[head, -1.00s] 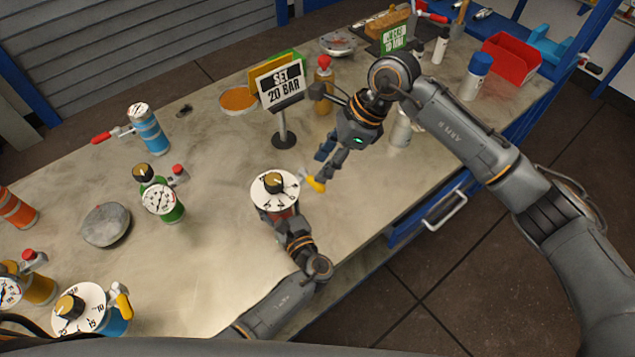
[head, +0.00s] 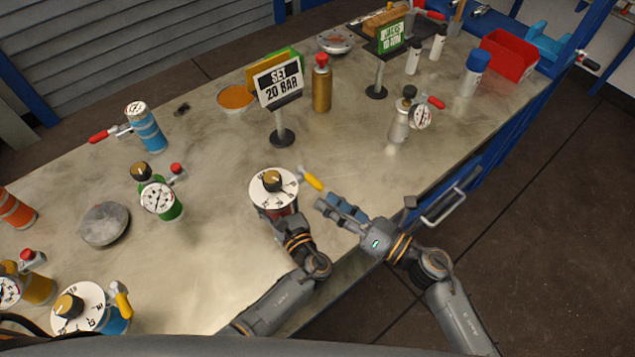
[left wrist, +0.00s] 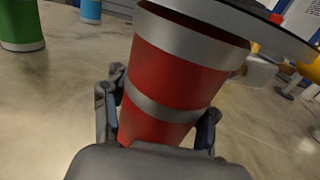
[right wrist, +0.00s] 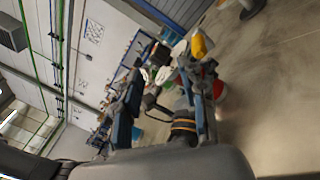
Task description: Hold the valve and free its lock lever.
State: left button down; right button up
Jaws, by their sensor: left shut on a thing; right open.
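The valve has a red body with grey bands (left wrist: 172,75), a white dial (head: 262,190) and a black and gold knob (head: 271,181) on top. Its yellow lock lever (head: 312,180) sticks out at the dial's right side; it also shows in the right wrist view (right wrist: 199,44). My left gripper (left wrist: 160,125) is shut around the red body, which leans in the left wrist view. My right gripper (head: 335,205) is open and empty, just right of and nearer than the lever, apart from it. In the right wrist view its fingers (right wrist: 160,95) stand apart.
The "SET 20 BAR" sign (head: 281,85) stands behind the valve. A gold bottle (head: 321,88) and a silver gauge vessel (head: 400,122) stand farther back. A green gauge vessel (head: 160,203) is at left. Bench top right of the lever is clear.

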aim_at(323, 189)
jog(key=d+f+m+t+h, duration=0.3)
jog(key=d+m, duration=0.1)
jog(key=d, duration=0.1)
jog(key=x, duration=1.1)
jog(key=shift+s+a+f, duration=0.25)
jog(key=shift+a+f, duration=0.05)
jog(key=shift+a, duration=0.2)
grip_shut()
